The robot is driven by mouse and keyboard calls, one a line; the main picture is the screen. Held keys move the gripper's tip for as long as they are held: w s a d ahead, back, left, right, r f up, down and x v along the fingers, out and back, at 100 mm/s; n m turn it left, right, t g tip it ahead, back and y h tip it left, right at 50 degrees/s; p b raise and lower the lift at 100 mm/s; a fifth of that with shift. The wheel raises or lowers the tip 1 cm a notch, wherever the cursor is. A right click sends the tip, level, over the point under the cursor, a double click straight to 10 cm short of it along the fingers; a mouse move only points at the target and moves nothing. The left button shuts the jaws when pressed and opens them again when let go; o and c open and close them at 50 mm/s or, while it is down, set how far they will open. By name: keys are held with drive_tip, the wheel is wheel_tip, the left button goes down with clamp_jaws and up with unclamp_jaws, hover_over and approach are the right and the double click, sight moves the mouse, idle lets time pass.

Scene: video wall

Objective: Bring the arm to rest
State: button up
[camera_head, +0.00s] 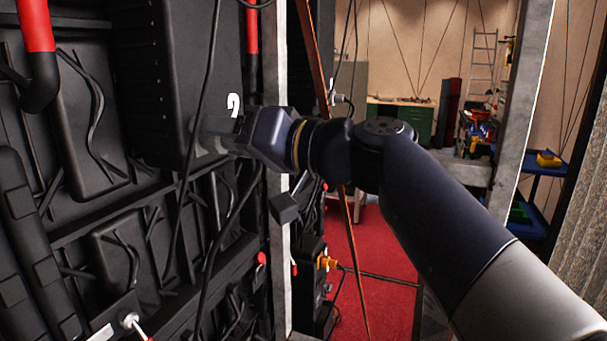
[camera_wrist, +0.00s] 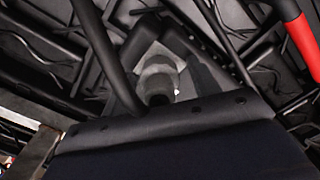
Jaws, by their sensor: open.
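My arm reaches in from the lower right of the head view, and my gripper (camera_head: 245,135) points left at the back of the black video wall (camera_head: 60,190). My gripper is open; its fingertips are hard to make out against the dark wall. A short grey cylinder (camera_head: 205,135) shows just beyond its end, and a grey cylinder also shows in the wrist view (camera_wrist: 158,80). I cannot tell whether my gripper touches it. In the wrist view a dark smooth body fills the bottom and hides what lies below.
Black cables (camera_head: 197,110) hang close to my gripper. Red-sleeved pipes (camera_head: 36,30) run along the wall. A grey metal post (camera_head: 279,250) stands just below and behind my wrist.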

drive_tip(key=shift+n, duration=0.5)
drive_tip(key=shift+s+d, duration=0.1)
drive_tip(key=shift+d, duration=0.25)
drive_tip(key=b+v, duration=0.1)
drive_tip(key=v, duration=0.7)
drive_tip(key=shift+d+b, duration=0.25)
drive_tip(key=shift+b, duration=0.1)
drive_tip(key=shift+s+f, duration=0.1)
